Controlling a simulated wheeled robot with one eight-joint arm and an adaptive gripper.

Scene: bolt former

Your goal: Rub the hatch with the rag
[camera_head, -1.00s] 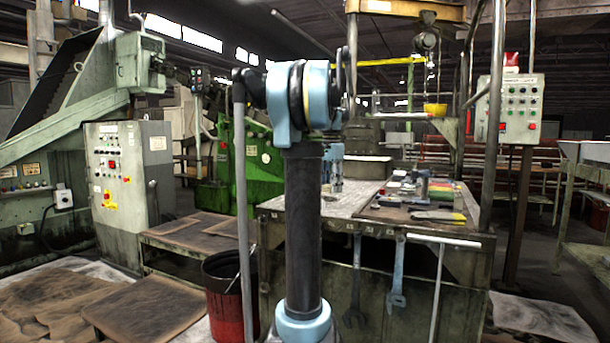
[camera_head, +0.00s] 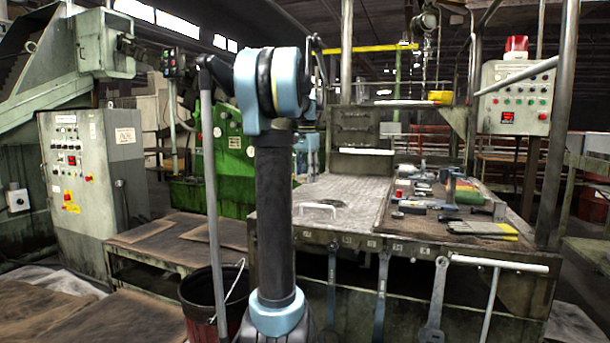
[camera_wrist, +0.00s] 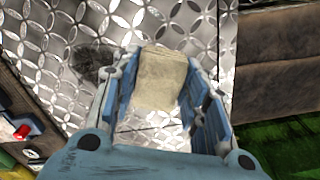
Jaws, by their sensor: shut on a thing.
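My gripper (camera_wrist: 162,98) has its blue fingers shut on a beige rag (camera_wrist: 160,72) in the wrist view. The rag is above a shiny metal plate with a circle pattern (camera_wrist: 60,22); I cannot tell whether it touches the plate. A dark smudge (camera_wrist: 92,60) lies on the plate to the left of the rag. In the head view my arm hides most of the gripper. The bench's pale left top (camera_head: 355,195) bears a white handle (camera_head: 318,207) beside a dark spot. This looks like the hatch, but its edges are unclear.
Tools and coloured blocks lie on the bench's right side (camera_head: 400,218), with yellow-tipped dark strips (camera_head: 482,229) at its front. Wrenches (camera_head: 436,300) hang below the front edge. A red bucket (camera_head: 203,325) stands left of the bench. A vertical post (camera_head: 560,125) rises at its right corner.

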